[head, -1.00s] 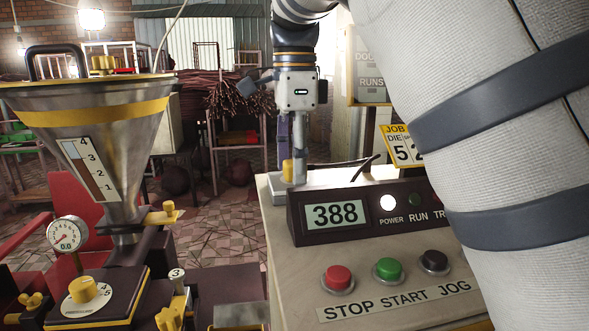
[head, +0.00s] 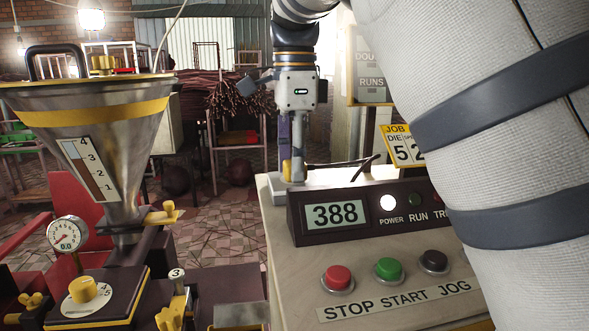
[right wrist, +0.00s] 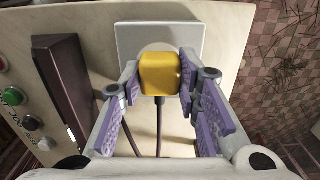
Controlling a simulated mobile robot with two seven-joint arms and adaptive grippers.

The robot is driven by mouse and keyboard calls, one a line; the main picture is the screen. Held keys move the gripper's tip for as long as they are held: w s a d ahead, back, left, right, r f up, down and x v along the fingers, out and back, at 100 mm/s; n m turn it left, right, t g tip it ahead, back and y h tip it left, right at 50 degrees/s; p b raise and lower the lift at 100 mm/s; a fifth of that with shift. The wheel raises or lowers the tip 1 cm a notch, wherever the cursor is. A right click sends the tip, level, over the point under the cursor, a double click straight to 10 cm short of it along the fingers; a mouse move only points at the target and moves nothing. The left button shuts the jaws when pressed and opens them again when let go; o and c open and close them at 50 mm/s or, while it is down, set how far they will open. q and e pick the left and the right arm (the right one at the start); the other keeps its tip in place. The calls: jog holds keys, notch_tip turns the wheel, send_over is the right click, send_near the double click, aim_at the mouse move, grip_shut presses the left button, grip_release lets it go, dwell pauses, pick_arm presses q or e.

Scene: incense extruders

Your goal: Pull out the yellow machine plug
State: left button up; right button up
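The yellow machine plug (right wrist: 160,75) sits at the white socket plate (right wrist: 160,42) on top of the machine cabinet, with a dark cord running from it. It also shows small in the head view (head: 287,168), partly hidden by a finger. My right gripper (right wrist: 161,80) has one purple-padded finger on each side of the plug, and both tips appear to press against it. In the head view my right gripper (head: 295,165) reaches down onto the plug from above. Any gap between plug and socket cannot be made out. My left gripper is not in view.
A control box with a 388 display (head: 335,215) stands just in front of the plug, above red, green and black buttons (head: 388,270). A steel hopper (head: 100,130) stands on the left. My arm covers much of the right side.

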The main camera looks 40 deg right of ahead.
grip_shut()
jog(key=shift+r, duration=3)
